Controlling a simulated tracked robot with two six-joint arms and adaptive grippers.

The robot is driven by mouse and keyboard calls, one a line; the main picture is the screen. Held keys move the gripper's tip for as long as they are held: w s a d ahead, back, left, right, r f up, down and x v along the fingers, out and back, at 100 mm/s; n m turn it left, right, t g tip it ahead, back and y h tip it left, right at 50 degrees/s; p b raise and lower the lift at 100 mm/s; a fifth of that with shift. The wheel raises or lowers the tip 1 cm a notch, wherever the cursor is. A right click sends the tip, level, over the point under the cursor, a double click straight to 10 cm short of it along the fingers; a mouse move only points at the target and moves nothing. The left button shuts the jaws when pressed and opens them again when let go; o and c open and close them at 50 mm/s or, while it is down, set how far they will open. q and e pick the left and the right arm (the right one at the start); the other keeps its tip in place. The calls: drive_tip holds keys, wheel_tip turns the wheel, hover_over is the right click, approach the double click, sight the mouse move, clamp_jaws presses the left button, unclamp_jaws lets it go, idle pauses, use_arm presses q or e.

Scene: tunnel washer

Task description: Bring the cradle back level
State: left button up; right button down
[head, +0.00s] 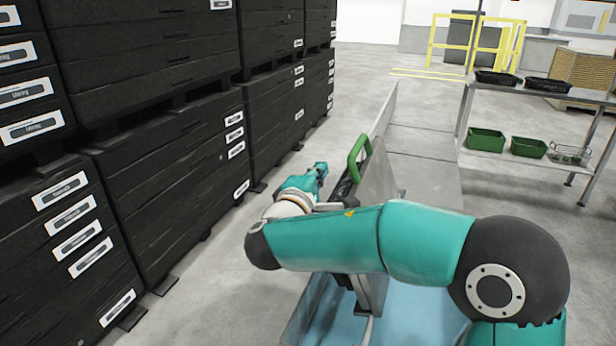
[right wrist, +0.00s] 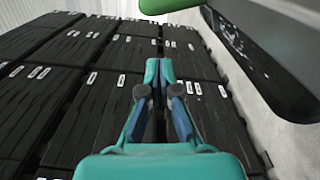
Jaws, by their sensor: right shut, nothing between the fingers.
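The cradle appears to be the grey metal plate (head: 378,190) with a green handle (head: 358,158) on its upper edge. It stands steeply tilted over a light blue surface (head: 415,312); my right arm hides much of its lower part. My right gripper (head: 321,168) is shut and empty, left of the green handle and apart from it. In the right wrist view its fingertips (right wrist: 158,64) meet, with a green part, likely the handle (right wrist: 168,6), at the top edge and a dark panel (right wrist: 262,55) at right. My left gripper is not in view.
Stacked black crates (head: 160,180) line the left side, close to my right gripper. A low grey wall (head: 388,112) runs behind the cradle. A metal table (head: 540,90) with green bins (head: 486,140) stands at the right. Yellow railings (head: 452,42) are at the back.

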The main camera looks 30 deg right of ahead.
drive_tip(key=shift+s+d+r+p, duration=0.2)
drive_tip(key=shift+s+d, duration=0.35)
drive_tip(key=shift+d, duration=0.1)
drive_tip(key=shift+s+d+r+p, duration=0.15)
drive_tip(key=shift+s+d+r, duration=0.05)
drive_tip(key=shift+s+d, duration=0.4)
drive_tip(key=shift+d+f, duration=0.1)
drive_tip(key=shift+d, duration=0.05)
